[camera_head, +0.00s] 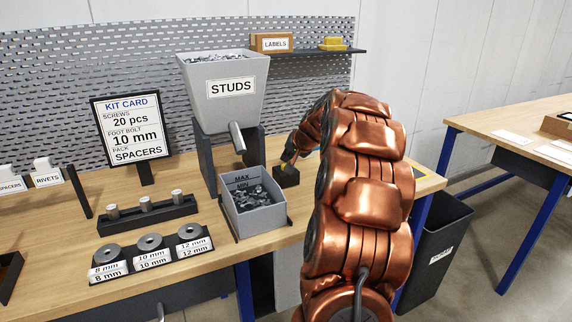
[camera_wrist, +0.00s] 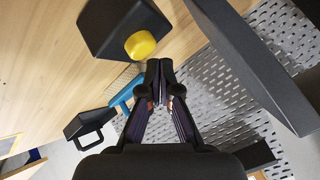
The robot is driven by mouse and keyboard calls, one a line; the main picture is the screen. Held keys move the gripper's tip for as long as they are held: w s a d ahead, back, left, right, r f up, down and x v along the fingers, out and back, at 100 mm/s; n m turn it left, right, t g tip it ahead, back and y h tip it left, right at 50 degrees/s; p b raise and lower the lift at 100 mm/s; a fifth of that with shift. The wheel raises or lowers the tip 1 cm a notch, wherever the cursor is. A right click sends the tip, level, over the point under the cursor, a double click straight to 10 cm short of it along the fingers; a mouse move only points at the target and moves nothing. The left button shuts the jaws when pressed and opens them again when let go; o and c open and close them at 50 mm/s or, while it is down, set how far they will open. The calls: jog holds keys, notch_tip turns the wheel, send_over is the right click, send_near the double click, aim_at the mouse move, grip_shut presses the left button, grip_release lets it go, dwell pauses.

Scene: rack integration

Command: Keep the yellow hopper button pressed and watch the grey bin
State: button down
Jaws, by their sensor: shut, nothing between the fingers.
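The yellow hopper button (camera_wrist: 141,45) sits on a black box (camera_wrist: 108,22) in the wrist view. My gripper (camera_wrist: 160,70) is shut and empty, its fingertips beside the button in that view; I cannot tell whether they touch it. In the head view the black box (camera_head: 287,178) stands right of the grey bin (camera_head: 262,218), and my arm mostly hides the gripper there. The grey bin holds a heap of metal studs (camera_head: 255,194), its top near the MIN mark, below MAX, on the inner wall. The grey STUDS hopper (camera_head: 218,112) stands above, its spout (camera_head: 238,138) over the bin.
A kit card (camera_head: 132,131) stands left of the hopper. Spacer posts (camera_head: 146,206) and labelled ring holders (camera_head: 150,250) lie at the front left. A shelf (camera_head: 330,50) with a LABELS box is behind. A dark waste bin (camera_head: 433,250) stands right of the bench.

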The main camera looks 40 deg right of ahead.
jog(key=shift+r, duration=0.2)
jog(key=shift+r+p, duration=1.35)
jog(key=shift+r, duration=1.15)
jog(key=shift+s, duration=0.1)
